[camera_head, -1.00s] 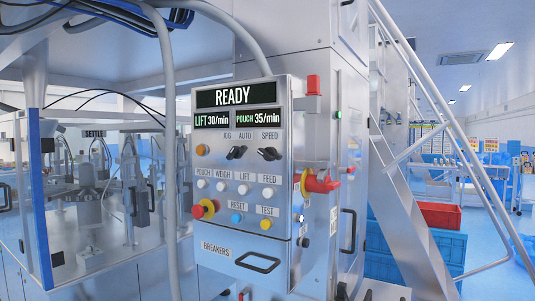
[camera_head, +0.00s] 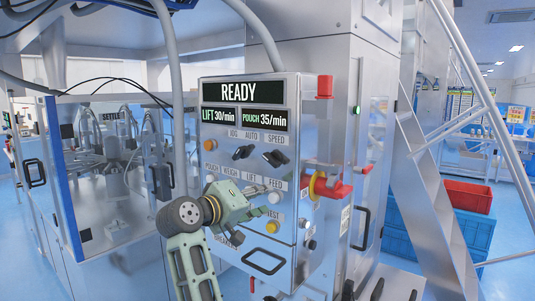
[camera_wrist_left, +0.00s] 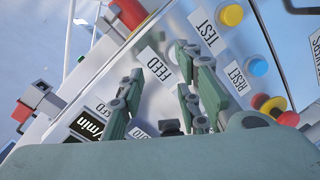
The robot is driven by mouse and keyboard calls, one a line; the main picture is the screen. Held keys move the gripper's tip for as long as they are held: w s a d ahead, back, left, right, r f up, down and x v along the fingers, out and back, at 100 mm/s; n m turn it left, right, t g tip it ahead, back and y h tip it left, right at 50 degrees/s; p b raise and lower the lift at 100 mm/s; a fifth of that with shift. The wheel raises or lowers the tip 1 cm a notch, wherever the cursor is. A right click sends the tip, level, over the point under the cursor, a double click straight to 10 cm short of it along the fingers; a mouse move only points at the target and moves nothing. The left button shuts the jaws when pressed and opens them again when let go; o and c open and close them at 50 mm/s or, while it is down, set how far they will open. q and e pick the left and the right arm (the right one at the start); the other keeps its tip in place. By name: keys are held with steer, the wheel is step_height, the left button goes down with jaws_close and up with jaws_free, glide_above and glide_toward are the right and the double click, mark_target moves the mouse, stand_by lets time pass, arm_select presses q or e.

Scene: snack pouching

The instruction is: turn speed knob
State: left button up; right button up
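The speed knob (camera_head: 274,158) is a black knob under the SPEED label on the grey control panel (camera_head: 293,90). My left gripper (camera_head: 268,204) is in front of the lower panel, below the knob and apart from it, near the FEED and TEST labels. In the left wrist view my left gripper (camera_wrist_left: 160,80) has its green fingers spread, with the FEED label seen between them and nothing held. A dark round part (camera_wrist_left: 170,127) shows low between the fingers; I cannot tell whether it is the speed knob. My right gripper is not in view.
A second black knob (camera_head: 243,152) sits left of the speed knob. A red-and-yellow switch (camera_head: 326,187) juts from the panel's right side. The gripper hides several lower buttons. A metal stair (camera_head: 430,190) and a red crate (camera_head: 467,195) stand at the right.

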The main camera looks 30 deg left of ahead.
arm_select(q)
steer(key=t, duration=0.2)
glide_toward(270, 163)
steer(key=w, duration=0.1)
steer(key=shift+n, duration=0.4)
steer(key=w+p, duration=0.1)
steer(key=w, duration=0.1)
steer(key=w+p, duration=0.1)
steer(key=w, duration=0.1)
steer(key=w+r+p, duration=0.1)
steer(key=w, duration=0.1)
steer(key=shift+w+d+p, duration=0.25)
steer(key=shift+d+p, duration=0.1)
steer(key=shift+w+f, duration=0.1)
steer(key=shift+w, duration=0.4)
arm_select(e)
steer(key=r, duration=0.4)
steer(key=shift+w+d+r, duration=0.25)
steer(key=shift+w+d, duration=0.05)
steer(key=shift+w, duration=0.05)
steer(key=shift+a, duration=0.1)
arm_select(q)
steer(key=shift+w+f, duration=0.1)
jaws_close()
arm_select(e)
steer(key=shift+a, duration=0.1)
